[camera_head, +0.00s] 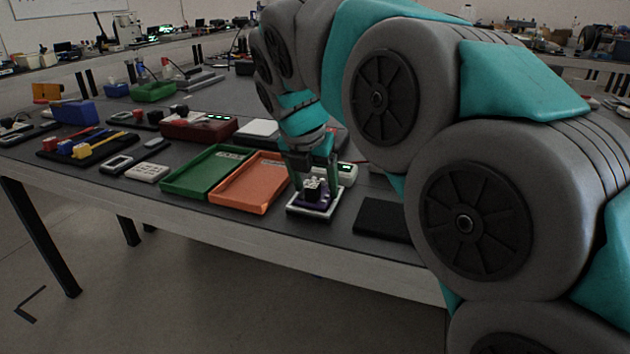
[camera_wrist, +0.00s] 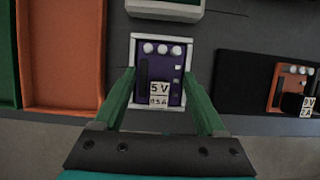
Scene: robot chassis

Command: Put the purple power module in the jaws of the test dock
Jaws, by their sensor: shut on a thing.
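The purple power module (camera_wrist: 161,75) has a "5 V 0.5 A" label and a row of white round studs. It is between the two green fingers of my gripper (camera_wrist: 160,95), which are shut on its sides. In the head view the module (camera_head: 315,203) is partly hidden by my gripper (camera_head: 316,190). A white square frame (camera_wrist: 134,48) surrounds the module from above; it also shows in the head view (camera_head: 303,211). I cannot tell whether the module rests on it or is just above it. No jaws of a test dock can be made out clearly.
An orange tray (camera_head: 232,203) and a green tray (camera_head: 180,186) lie to the left. A black pad (camera_head: 380,219) is to the right, with an orange module (camera_wrist: 284,80) on it in the wrist view. A pale device with a green display (camera_head: 348,169) stands just behind. The table's front edge is close.

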